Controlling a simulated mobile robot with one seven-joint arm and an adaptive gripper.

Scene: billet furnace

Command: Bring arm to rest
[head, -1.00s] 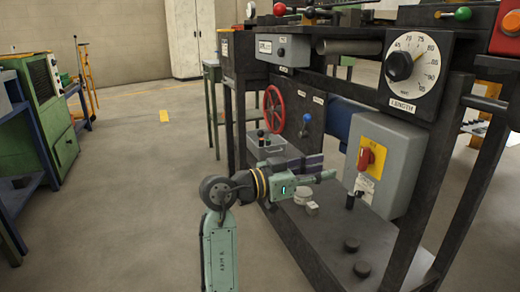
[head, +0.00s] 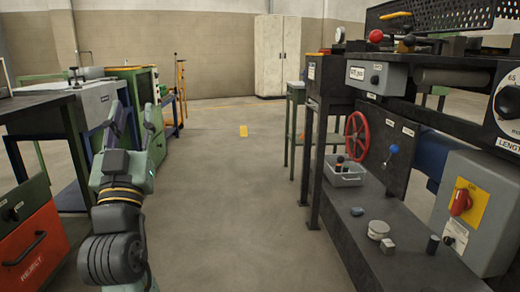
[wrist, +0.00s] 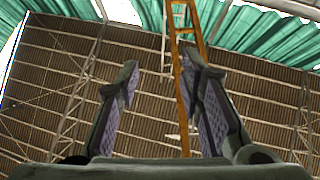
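My arm is folded up at the left of the head view, in front of the green cabinet and a workbench. My gripper (wrist: 158,72) points up in the wrist view, with its two padded fingers apart and nothing between them. Beyond the fingers are the ribbed roof, its trusses and an orange beam. The arm touches nothing that I can make out.
At the left are a workbench (head: 40,107) and a red reject drawer (head: 36,250). The floor (head: 235,220) between is clear.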

